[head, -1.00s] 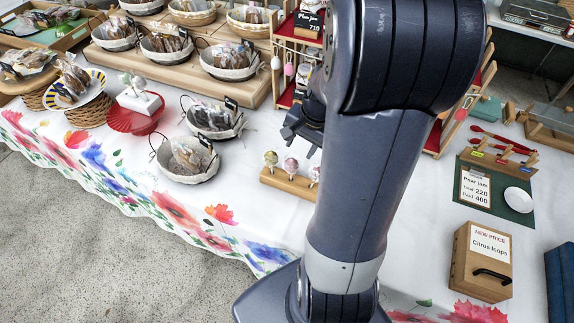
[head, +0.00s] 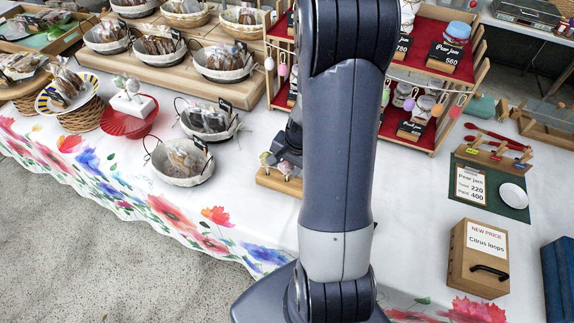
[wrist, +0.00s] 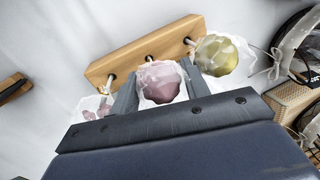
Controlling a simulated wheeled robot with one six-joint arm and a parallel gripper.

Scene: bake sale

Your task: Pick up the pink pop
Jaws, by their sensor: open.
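The pink pop (wrist: 160,84) is a faceted ball in clear wrap on a stick. It stands in the middle of a wooden stand (wrist: 143,50) in the wrist view. My gripper (wrist: 158,82) is open, with one finger on each side of this pop. I cannot tell if either finger touches it. A yellow-green pop (wrist: 217,56) is right of the right finger, and a paler pink wrapped pop (wrist: 88,108) is left of the left finger. In the head view my arm hides part of the stand (head: 268,181) and most of my gripper.
Wrapped baskets (head: 182,181) stand left of the stand. A red-shelved wooden rack (head: 425,140) with jam jars stands behind my arm. A red dish (head: 120,124) is farther left. A wooden box (head: 478,262) is at front right. The white cloth in front of the stand is clear.

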